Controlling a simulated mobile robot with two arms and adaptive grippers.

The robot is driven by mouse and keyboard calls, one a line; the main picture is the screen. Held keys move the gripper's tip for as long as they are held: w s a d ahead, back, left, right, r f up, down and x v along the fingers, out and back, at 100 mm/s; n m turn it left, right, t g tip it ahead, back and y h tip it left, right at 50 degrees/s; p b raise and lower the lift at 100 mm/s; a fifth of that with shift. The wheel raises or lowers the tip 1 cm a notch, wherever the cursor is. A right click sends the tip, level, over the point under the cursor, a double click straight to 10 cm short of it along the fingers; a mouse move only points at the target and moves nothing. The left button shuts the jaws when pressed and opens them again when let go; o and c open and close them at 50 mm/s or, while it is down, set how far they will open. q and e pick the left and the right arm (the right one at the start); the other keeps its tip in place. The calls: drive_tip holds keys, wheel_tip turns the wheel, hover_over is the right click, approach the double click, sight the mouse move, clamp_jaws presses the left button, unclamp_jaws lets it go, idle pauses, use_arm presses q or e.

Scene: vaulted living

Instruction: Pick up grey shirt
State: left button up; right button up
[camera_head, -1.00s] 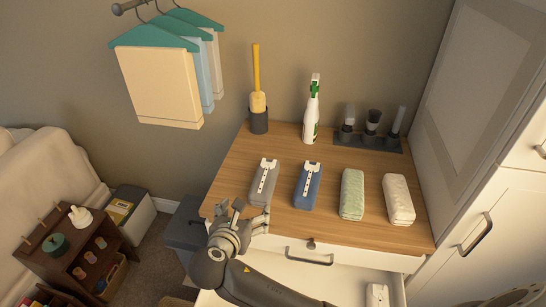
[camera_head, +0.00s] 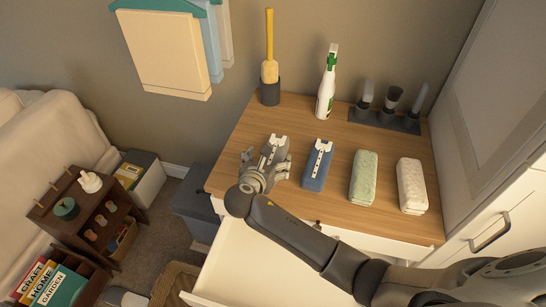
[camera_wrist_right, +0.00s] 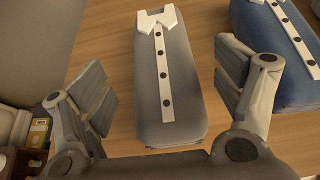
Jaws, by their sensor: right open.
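The grey shirt (camera_head: 274,148) is a folded bundle with a white collar and a dark-buttoned white strip. It lies at the left of the wooden dresser top, partly hidden by my right gripper (camera_head: 266,160) in the head view. In the right wrist view the grey shirt (camera_wrist_right: 168,82) lies between the two spread fingers of my right gripper (camera_wrist_right: 168,88), with gaps on both sides. My right gripper is open, and nothing is held in it. My left gripper is not in view.
A blue folded shirt (camera_head: 318,165) lies close on the right, then a green towel (camera_head: 363,178) and a white towel (camera_head: 411,186). A spray bottle (camera_head: 327,85), a duster in a holder (camera_head: 270,90) and a brush rack (camera_head: 384,121) stand behind. An open drawer (camera_head: 262,262) is below.

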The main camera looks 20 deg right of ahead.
sight(273, 159)
drive_tip(key=shift+x, duration=1.2)
drive_tip(key=shift+w+d+f, duration=0.15)
drive_tip(key=shift+d+f, duration=0.05)
drive_tip(key=shift+c, duration=1.3)
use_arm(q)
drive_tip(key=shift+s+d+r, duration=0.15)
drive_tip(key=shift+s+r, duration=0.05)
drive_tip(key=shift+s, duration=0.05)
use_arm(e)
drive_tip(key=c, duration=0.9)
